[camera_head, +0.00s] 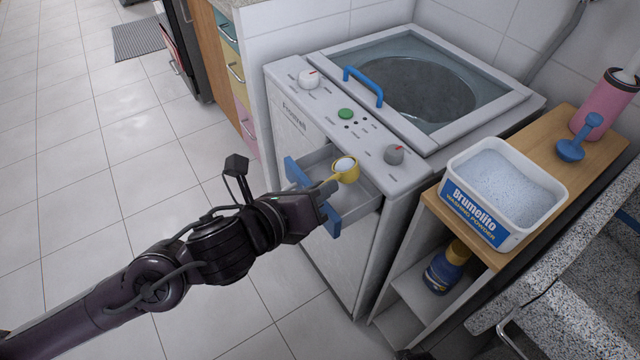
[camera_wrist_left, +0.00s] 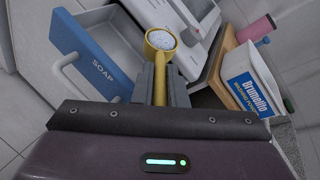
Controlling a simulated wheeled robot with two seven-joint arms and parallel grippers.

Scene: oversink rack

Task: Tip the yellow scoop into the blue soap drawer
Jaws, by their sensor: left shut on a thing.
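The yellow scoop (camera_head: 346,168) is held level over the open soap drawer and is full of white powder. My left gripper (camera_head: 326,193) is shut on its handle; in the left wrist view the scoop (camera_wrist_left: 161,41) sticks out from between the fingers (camera_wrist_left: 159,85). The soap drawer (camera_head: 357,201) is pulled out of the washing machine's front; its blue front is partly hidden behind my gripper. In the left wrist view the drawer's blue front (camera_wrist_left: 84,50) reads SOAP and its grey inside looks empty where it shows. My right gripper is not in view.
The washing machine (camera_head: 290,72) has a closed glass lid with a blue handle. To its right a wooden-topped shelf (camera_head: 545,147) carries an open box of washing powder (camera_head: 475,216), a blue scoop-like object (camera_head: 571,150) and a pink bottle (camera_head: 602,105).

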